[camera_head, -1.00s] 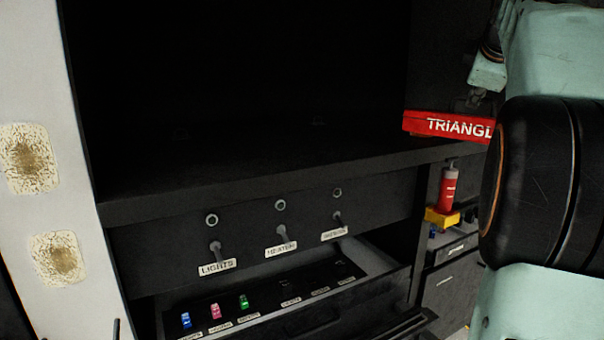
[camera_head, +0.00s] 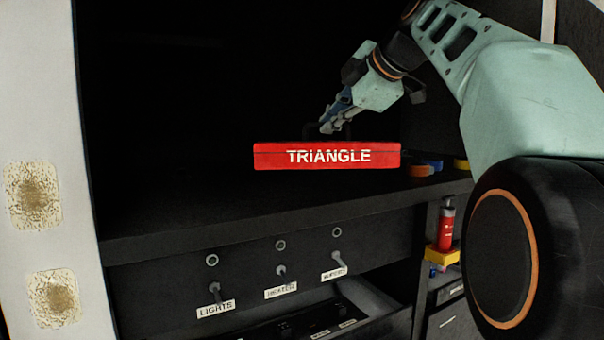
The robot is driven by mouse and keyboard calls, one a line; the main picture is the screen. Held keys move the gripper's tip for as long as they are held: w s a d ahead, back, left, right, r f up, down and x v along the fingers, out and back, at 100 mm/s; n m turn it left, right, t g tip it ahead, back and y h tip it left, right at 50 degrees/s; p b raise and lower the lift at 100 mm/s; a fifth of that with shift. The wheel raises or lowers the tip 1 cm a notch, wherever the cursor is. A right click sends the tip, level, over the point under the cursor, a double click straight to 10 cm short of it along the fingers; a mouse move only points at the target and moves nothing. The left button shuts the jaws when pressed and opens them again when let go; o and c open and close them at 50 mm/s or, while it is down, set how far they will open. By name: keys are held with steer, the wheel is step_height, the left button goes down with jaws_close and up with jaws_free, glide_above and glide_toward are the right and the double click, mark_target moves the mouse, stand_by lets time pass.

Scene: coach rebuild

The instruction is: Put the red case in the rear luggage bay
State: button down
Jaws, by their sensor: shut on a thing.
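The red case (camera_head: 328,156), a flat box lettered TRIANGLE, is at the mouth of the dark luggage bay (camera_head: 190,212), in front of its black interior. It looks level and appears held above the bay floor; the exact gap is hard to tell. My gripper (camera_head: 328,128) reaches down from the upper right and is shut on the case from behind its top edge. The fingertips and the grip point are partly hidden behind the case. The bay's back is too dark to make out.
Below the bay is a panel with several toggle switches (camera_head: 281,272) and an open drawer (camera_head: 330,318). A red extinguisher (camera_head: 446,228) stands lower right. A pale post (camera_head: 45,150) borders the left.

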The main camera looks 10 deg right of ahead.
mark_target(302, 164)
steer(key=a+f, duration=0.2)
steer(key=w+a+f, duration=0.1)
steer(key=f, duration=0.1)
steer(key=w+a+f, duration=0.1)
steer(key=a+f, duration=0.1)
steer(key=shift+a+f+b, duration=0.1)
steer(key=shift+a+b, duration=0.2)
steer(key=shift+b, duration=0.05)
steer(key=shift+f, duration=1.55)
steer(key=c, duration=2.1)
jaws_free()
steer(key=shift+f, duration=0.1)
steer(key=shift+s, duration=0.1)
